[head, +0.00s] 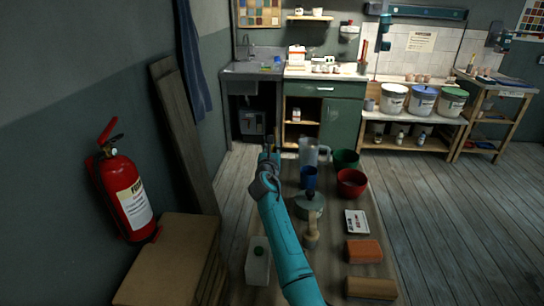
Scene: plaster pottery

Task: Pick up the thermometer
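I cannot make out a thermometer for certain. A small flat white item with dark markings (356,222) lies on the right side of the wooden table (338,262); it is too small to tell what it is. My teal arm reaches forward over the table's left side. My gripper (269,148) is at the far left end of the table, left of a clear jug (322,153) and well away from the white item. The fingers are small and dark, and I cannot tell whether they are open or hold anything. My arm hides part of the table.
The table also holds a blue cup (308,178), green bowl (346,158), red bowl (352,184), grey-green lidded pot (309,206), orange block (364,251), tan block (371,288) and white bottle (258,266). Floor is clear right.

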